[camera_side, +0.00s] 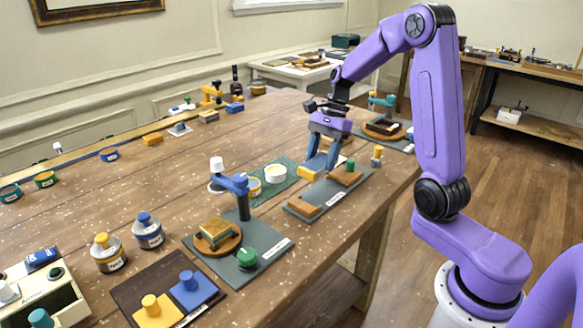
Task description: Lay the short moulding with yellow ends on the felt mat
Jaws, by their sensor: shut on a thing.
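My gripper (319,171) points down over a grey-green board (322,195) near the table's right edge. Its two blue fingers are shut on a piece that is mostly hidden behind them. A yellow end (306,174) shows at the left finger, matching the short moulding. I cannot tell whether the piece touches the board. A dark green mat (283,187), which looks like the felt mat, lies just left of the gripper. A white-topped round container (275,173) and a yellow-and-white one stand at it.
The board bears two brown wooden blocks, one at the front (304,210) and one at the back (346,177). A yellow-topped post (377,155) stands right of the gripper.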

